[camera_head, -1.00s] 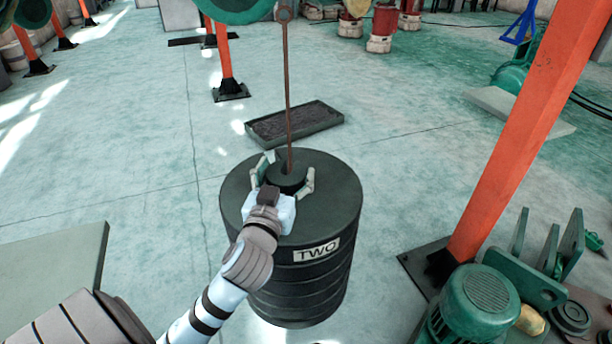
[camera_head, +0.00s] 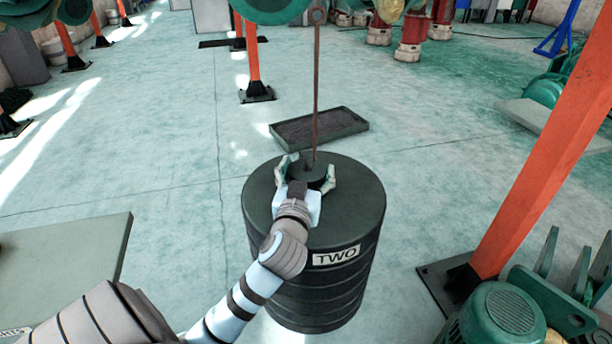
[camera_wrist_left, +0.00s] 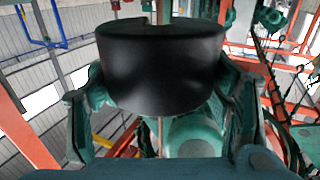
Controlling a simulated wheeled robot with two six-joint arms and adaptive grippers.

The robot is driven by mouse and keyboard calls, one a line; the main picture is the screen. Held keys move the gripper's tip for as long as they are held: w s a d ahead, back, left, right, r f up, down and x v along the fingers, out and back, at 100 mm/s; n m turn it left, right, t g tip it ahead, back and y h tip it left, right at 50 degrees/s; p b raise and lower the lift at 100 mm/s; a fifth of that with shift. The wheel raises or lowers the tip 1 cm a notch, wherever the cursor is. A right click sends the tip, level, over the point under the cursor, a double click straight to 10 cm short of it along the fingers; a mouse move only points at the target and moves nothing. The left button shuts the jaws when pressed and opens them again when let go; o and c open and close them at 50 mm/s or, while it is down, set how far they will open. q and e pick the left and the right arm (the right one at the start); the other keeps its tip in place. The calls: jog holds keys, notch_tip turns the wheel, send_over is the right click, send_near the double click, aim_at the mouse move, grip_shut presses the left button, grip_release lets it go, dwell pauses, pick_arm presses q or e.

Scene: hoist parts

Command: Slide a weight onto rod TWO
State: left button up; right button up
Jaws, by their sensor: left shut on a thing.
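A black ribbed drum (camera_head: 318,270) with a white label TWO stands upright on the floor. A thin rusty rod (camera_head: 316,90) with a ring at its top rises from the drum's middle. My left gripper (camera_head: 309,176) is shut on a small dark round weight (camera_head: 306,178), low over the drum top, at the foot of the rod. The wrist view shows the weight (camera_wrist_left: 160,65) between the fingers, with a slot in its far edge. The rod's foot is hidden by the weight; I cannot tell whether the weight is around the rod or just in front of it.
A grey-green slab (camera_head: 70,255) lies at lower left, with part of a label. An orange post (camera_head: 535,150) and a green motor (camera_head: 500,318) stand at right. A shallow dark tray (camera_head: 320,128) lies behind the drum. The floor left of the drum is clear.

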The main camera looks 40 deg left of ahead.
aim_at(314, 159)
pick_arm(q)
jog(key=shift+f+b+x, duration=0.15)
jog(key=shift+b+x, duration=0.3)
jog(key=shift+x, duration=1)
jog(key=shift+f+b+x, duration=0.15)
jog(key=shift+b+x, duration=0.25)
jog(key=shift+x, duration=1.05)
jog(key=shift+f+b+x, duration=0.15)
jog(key=shift+b+x, duration=0.3)
jog(key=shift+x, duration=1)
jog(key=shift+w+a, duration=0.3)
jog(key=shift+w, duration=0.3)
pick_arm(e)
jog(key=shift+w+d+f, duration=0.2)
jog(key=shift+d+f, duration=0.1)
jog(key=shift+f, duration=0.45)
jog(key=shift+w+d+f, duration=0.2)
jog(key=shift+d+f, duration=0.1)
jog(key=shift+f, duration=0.4)
pick_arm(q)
jog(key=shift+f+b, duration=1.3)
jog(key=shift+f, duration=0.05)
pick_arm(e)
jog(key=shift+f, duration=1.15)
pick_arm(q)
jog(key=shift+f, duration=0.25)
pick_arm(e)
jog(key=shift+f, duration=0.15)
